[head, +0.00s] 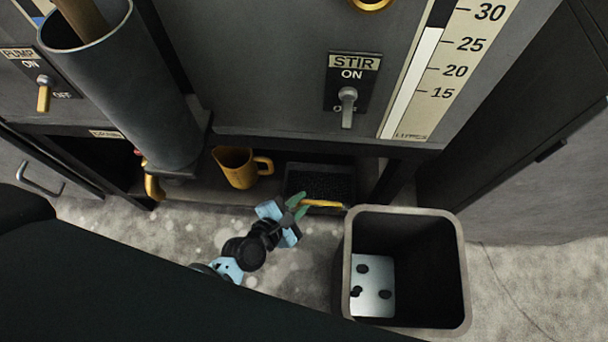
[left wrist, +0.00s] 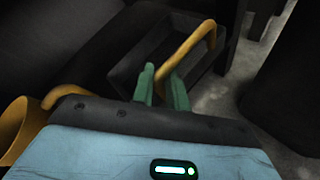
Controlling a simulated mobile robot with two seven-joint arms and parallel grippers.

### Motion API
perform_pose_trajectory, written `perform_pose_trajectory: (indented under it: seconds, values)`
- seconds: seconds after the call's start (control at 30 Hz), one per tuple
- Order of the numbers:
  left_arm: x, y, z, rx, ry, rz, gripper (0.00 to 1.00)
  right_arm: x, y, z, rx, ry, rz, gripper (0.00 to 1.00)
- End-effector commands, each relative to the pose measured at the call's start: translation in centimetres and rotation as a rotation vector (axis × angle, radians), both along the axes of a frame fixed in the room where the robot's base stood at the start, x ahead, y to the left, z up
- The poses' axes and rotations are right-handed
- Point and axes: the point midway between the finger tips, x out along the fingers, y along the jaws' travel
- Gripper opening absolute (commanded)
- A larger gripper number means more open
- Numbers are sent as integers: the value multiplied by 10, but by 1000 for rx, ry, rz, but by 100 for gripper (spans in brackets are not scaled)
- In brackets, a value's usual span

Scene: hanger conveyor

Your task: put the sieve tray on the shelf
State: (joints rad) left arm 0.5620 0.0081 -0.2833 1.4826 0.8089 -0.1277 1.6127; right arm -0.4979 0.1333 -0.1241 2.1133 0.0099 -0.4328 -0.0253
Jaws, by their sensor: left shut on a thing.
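The sieve tray (head: 292,182) is a dark, box-like tray with a dark mesh-like bottom and a yellow handle on its near side. It sits at the low shelf (head: 205,197) under the machine, right of the yellow jug; whether it rests fully on the shelf I cannot tell. My left gripper (head: 300,204), with green fingers, is shut on the tray's handle. In the left wrist view the fingers (left wrist: 161,84) close on the yellow handle, and the tray (left wrist: 125,75) extends beyond them. My right gripper is not in view.
A yellow jug (head: 236,168) stands on the shelf, left of the tray. A dark bin (head: 462,270) with a pale, holed plate (head: 374,284) inside stands on the floor to the right. A grey cylinder (head: 150,95) rises at the left. Speckled floor lies in front.

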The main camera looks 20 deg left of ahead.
Motion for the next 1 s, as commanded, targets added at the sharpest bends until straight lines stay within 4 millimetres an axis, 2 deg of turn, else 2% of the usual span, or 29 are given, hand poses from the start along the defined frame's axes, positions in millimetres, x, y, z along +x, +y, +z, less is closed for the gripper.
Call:
perform_pose_trajectory:
  seconds: [0.03, 0.2, 0.53, 0.77, 0.87, 1.0]
  values:
    - [18, 3, 6, -3, -16, 6, 0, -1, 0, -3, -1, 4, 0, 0]
    - [36, 6, 7, -3, -13, 5, 0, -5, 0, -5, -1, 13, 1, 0]
    - [45, 8, 8, -2, -12, 4, 0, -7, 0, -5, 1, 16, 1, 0]
    - [79, 15, 7, -2, -15, 6, 0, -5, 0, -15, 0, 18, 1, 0]
    - [78, 16, -4, -1, -9, 4, 0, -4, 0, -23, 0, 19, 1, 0]
    - [78, 15, -5, -1, -11, 4, 0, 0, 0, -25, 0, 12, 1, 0]
